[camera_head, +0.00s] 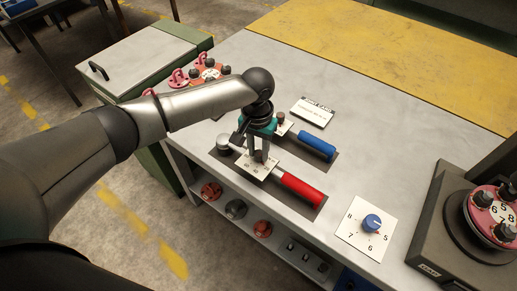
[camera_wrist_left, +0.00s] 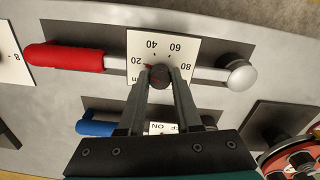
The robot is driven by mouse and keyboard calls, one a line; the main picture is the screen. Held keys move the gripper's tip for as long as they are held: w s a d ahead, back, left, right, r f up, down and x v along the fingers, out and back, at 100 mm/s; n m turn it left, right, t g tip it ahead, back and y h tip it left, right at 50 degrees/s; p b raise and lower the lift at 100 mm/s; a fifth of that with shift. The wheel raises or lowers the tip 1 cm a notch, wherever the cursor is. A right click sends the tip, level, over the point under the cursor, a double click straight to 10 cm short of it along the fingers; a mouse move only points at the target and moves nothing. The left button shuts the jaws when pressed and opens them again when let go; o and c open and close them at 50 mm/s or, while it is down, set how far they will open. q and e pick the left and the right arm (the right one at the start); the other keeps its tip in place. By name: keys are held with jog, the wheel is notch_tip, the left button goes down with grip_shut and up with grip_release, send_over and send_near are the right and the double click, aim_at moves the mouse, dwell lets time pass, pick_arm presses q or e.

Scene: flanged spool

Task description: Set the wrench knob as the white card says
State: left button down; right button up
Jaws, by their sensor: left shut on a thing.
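The red-handled wrench (camera_head: 302,190) lies in a dark recess on the bench. Its white dial plate (camera_wrist_left: 183,50) shows 20, 40, 60 and 80 in the left wrist view. The wrench knob (camera_wrist_left: 159,76) is dark, with a red mark on its side toward the 20. My left gripper (camera_head: 259,152) reaches down over the plate; in the wrist view its fingertips (camera_wrist_left: 160,84) are shut on the knob. The white card (camera_head: 312,111) stands behind the wrenches; its small lettering is too small to read. My right gripper is not in view.
A blue-handled wrench (camera_head: 317,147) lies just behind the red one. A blue knob (camera_head: 372,222) sits on a plate numbered 5 to 8. A pink flanged spool (camera_head: 495,215) stands in a dark fixture at right. Bare bench (camera_head: 375,145) lies between.

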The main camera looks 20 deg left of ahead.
pick_arm(q)
jog(key=shift+r+m+p, duration=0.15)
jog(key=shift+m+p, duration=0.55)
jog(key=shift+p, duration=0.1)
jog(key=m+p, duration=0.2)
jog(key=shift+m, duration=0.3)
jog(key=m+p, duration=0.1)
jog(key=m, duration=0.1)
jog(key=shift+m, duration=0.3)
jog(key=m+p, duration=0.1)
jog(key=m, duration=0.2)
jog(key=shift+m+p, duration=0.3)
jog(key=shift+m, duration=0.1)
jog(key=m, duration=0.4)
jog(key=shift+p, duration=0.3)
jog(key=shift+d+m, duration=0.1)
jog(key=shift+m, duration=2.6)
